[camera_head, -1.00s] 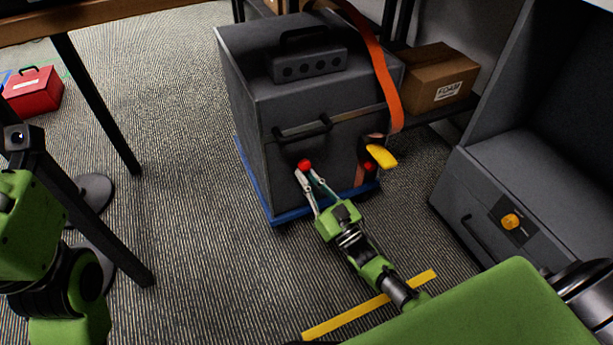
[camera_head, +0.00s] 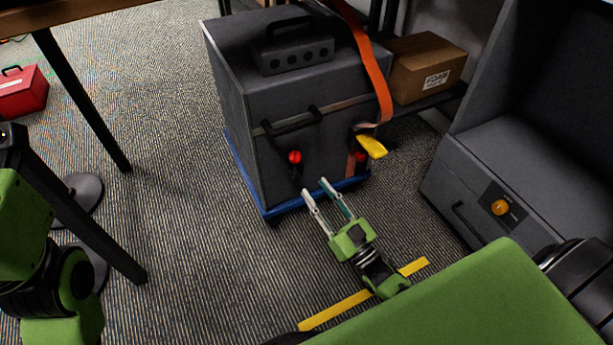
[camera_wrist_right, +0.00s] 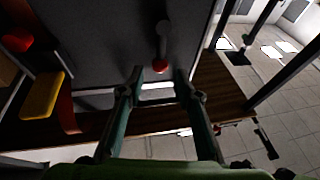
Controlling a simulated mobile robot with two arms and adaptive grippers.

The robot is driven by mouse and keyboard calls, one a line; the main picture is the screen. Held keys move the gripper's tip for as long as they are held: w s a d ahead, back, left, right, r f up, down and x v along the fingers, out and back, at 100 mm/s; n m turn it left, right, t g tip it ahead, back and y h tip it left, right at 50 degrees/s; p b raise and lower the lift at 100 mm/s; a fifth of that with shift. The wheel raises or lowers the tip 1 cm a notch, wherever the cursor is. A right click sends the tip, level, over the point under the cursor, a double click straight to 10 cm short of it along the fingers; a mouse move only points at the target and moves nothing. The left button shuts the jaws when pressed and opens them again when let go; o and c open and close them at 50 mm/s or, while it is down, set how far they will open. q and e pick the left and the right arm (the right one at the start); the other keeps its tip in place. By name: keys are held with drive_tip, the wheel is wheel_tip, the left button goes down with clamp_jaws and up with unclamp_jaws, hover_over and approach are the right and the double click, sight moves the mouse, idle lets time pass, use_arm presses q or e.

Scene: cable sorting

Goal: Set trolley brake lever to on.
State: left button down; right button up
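A large dark grey case (camera_head: 240,130) stands on a blue trolley base (camera_head: 240,175). A red-knobbed lever (camera_head: 295,157) is on its front, with the knob at the upper end of a short dark stem. In the right wrist view, the red knob (camera_wrist_right: 160,66) appears just beyond the fingertips. My right gripper (camera_head: 314,187) is open and empty, below and in front of the lever, apart from it. It also shows in the right wrist view (camera_wrist_right: 160,80). My left arm is at the left edge; its fingers are not visible. I cannot read any on/off mark.
A yellow handle (camera_head: 371,146) and an orange strap (camera_head: 375,75) are right of the lever. A cardboard box (camera_head: 425,70) is behind right. A grey cabinet with an orange knob (camera_head: 500,207) stands at right.

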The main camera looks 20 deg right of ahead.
drive_tip(key=shift+v, duration=1.4)
